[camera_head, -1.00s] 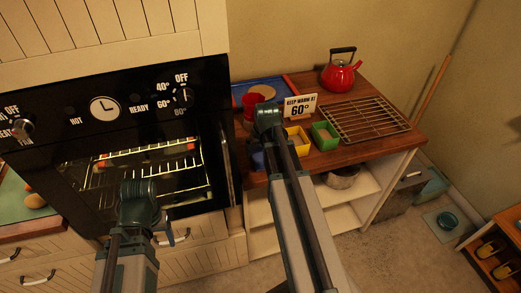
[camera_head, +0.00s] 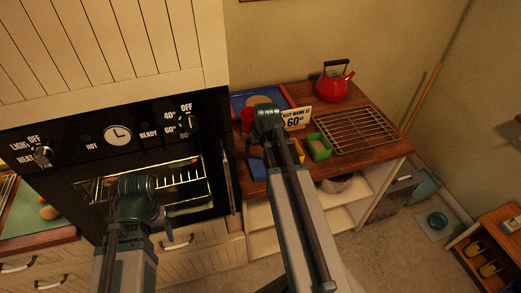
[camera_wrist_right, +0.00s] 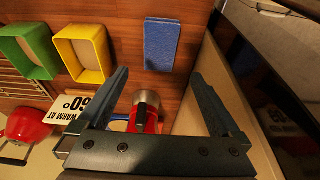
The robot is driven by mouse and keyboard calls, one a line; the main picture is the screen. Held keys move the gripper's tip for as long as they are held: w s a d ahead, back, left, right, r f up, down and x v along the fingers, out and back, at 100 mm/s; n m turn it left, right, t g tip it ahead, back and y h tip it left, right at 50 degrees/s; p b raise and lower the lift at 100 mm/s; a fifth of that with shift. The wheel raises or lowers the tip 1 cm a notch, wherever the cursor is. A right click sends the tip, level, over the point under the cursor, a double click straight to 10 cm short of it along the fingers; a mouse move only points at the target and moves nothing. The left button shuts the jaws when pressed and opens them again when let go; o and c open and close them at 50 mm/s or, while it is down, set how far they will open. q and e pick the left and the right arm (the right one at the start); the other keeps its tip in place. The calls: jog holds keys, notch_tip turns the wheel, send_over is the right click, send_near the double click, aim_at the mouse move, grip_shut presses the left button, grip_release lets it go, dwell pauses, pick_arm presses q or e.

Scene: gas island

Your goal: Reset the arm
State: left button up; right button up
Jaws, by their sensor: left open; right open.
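In the head view my left arm ends low in front of the oven; its gripper (camera_head: 167,229) is mostly hidden behind the wrist, with a small part showing. My right arm reaches up over the wooden counter, its gripper hidden there behind the arm. In the right wrist view the right gripper (camera_wrist_right: 160,76) is open, its two fingers apart with nothing between the tips. A blue block (camera_wrist_right: 160,44) lies on the counter beyond the tips. A red cup-like object with a metal end (camera_wrist_right: 144,110) shows between the finger bases.
The black oven (camera_head: 120,150) has a glass front with a lit rack inside. The counter holds a yellow box (camera_wrist_right: 83,54), a green box (camera_head: 319,147), a sign (camera_head: 296,117), a blue tray (camera_head: 284,92), a wire rack (camera_head: 355,130) and a red kettle (camera_head: 333,87). A shelf (camera_head: 490,250) stands right.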

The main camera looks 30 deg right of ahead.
aim_at(258, 166)
jog(key=b+x, duration=1.1)
jog(key=x, duration=0.1)
jog(key=shift+f+b, duration=0.15)
jog(key=shift+b, duration=0.25)
